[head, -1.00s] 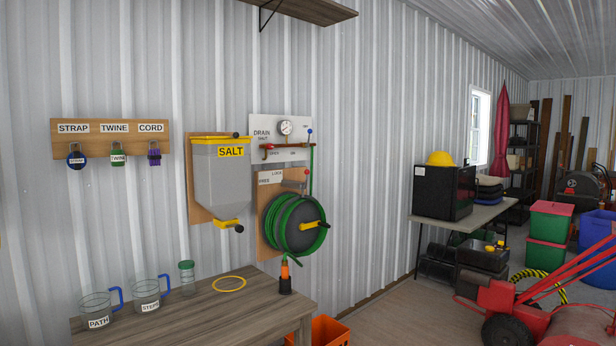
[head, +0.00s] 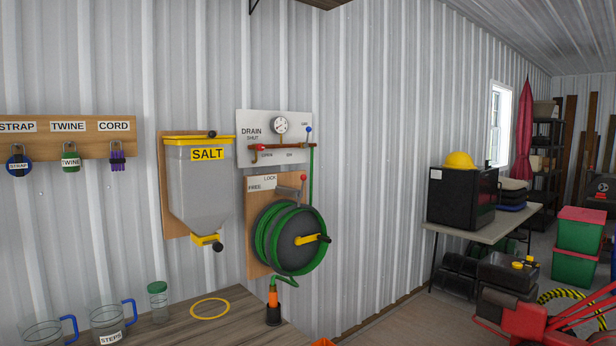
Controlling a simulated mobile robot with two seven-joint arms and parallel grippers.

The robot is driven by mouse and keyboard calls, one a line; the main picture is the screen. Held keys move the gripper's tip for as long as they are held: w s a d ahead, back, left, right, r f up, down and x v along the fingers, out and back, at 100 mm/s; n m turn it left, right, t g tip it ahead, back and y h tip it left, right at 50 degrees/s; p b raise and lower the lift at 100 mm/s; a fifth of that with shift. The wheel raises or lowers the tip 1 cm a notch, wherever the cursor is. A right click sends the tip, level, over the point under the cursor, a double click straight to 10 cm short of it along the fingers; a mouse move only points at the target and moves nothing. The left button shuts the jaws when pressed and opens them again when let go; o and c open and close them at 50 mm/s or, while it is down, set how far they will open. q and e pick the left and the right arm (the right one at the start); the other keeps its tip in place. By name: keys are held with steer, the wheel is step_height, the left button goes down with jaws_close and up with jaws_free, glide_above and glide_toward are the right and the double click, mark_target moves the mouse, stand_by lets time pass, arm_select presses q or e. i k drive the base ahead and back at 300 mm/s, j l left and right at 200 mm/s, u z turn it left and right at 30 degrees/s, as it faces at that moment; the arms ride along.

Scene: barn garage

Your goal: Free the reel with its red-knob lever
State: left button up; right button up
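The hose reel (head: 290,238), wound with green hose and fitted with a yellow crank (head: 312,239), hangs on a wooden wall board (head: 257,262). Above it a small lever with a red knob (head: 303,177) sits by a plate (head: 275,181) lettered FREE on the left and LOCK on the right. The knob is at the right, beyond the LOCK side. The green hose runs down from the reel to an orange nozzle (head: 273,296) in a dark holder on the bench. Neither of my grippers shows in the head view.
A wooden bench (head: 180,325) stands below with jugs (head: 107,320), a jar and a yellow ring. A salt hopper (head: 200,185) hangs left of the reel. A drain panel (head: 275,125) with gauge and pipes is just above. A table (head: 480,225) and red machine (head: 530,315) stand right.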

mark_target(303, 178)
steer(key=i+l, duration=0.3)
steer(key=i, duration=0.25)
steer(key=i+l+u, duration=0.1)
steer(key=i+l, duration=0.2)
steer(key=i, duration=0.25)
